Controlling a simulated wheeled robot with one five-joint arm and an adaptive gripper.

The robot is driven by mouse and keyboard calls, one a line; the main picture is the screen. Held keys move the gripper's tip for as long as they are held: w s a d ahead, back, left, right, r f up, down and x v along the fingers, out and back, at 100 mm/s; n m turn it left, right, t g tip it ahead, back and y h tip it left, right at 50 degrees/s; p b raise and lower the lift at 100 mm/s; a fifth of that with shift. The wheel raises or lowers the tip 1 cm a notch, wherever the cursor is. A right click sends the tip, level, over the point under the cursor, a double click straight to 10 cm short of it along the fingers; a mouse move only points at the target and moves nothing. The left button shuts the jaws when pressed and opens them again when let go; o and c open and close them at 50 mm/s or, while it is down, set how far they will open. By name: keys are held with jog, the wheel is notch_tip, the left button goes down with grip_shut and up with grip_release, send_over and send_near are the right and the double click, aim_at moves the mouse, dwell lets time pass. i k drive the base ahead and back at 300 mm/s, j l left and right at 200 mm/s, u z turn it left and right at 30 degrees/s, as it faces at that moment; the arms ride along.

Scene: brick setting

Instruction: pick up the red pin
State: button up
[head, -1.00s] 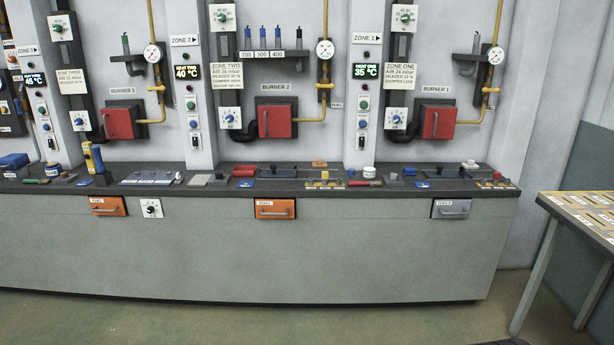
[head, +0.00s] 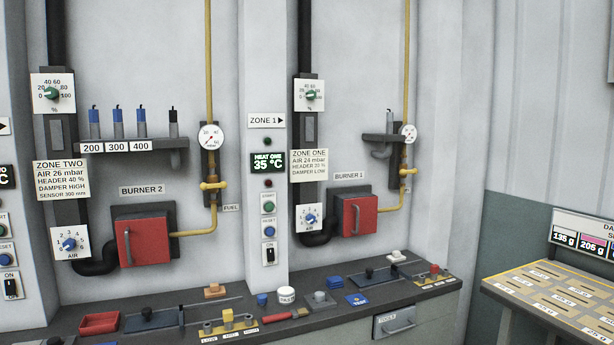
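I cannot pick out the red pin for certain. A small red knob-like piece (head: 434,268) stands on a yellow labelled plate (head: 436,280) at the right end of the dark counter (head: 350,314); it is too small to tell if it is a pin. A red-handled tool (head: 280,317) lies further left on the counter. My gripper is not in view.
The counter also holds a red tray (head: 100,323), a yellow block on a labelled plate (head: 228,315), a blue jar (head: 262,299) and a white round container (head: 286,295). A slotted table (head: 560,295) stands at right. Red burner boxes (head: 143,241) hang on the wall.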

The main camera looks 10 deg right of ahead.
aim_at(435, 269)
jog(key=i+l+z, duration=0.25)
jog(key=i+l, duration=0.5)
jog(key=i+l+z, duration=0.25)
jog(key=i+l, duration=0.4)
jog(key=i, duration=0.15)
